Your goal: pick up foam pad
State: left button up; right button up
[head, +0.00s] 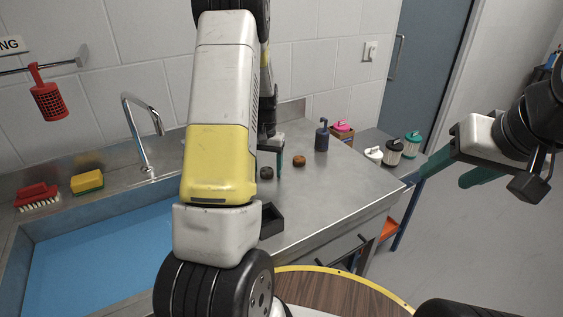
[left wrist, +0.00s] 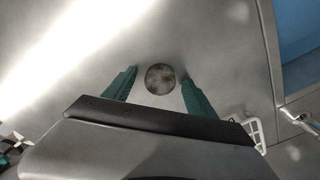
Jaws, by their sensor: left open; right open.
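A dark round pad (head: 266,173) lies flat on the steel counter just by the fingertips of my left gripper (head: 272,162). A brown round pad (head: 299,160) lies a little to its right. I cannot tell for sure which is the foam pad. In the left wrist view, a mottled grey-brown disc (left wrist: 160,79) sits between the two teal fingers, with a gap on each side. My left gripper is open and holds nothing. My left arm hides part of the counter. My right gripper (head: 438,177) is open and empty, off the counter's right side.
A black open box (head: 270,221) stands nearer on the counter. A dark blue bottle (head: 322,138) stands behind. The blue sink (head: 95,262) with faucet (head: 143,135), yellow sponge (head: 87,182) and red brush (head: 37,197) is left. Several lidded canisters (head: 393,150) stand right.

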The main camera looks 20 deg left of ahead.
pick_arm(q)
jog(key=c, duration=1.4)
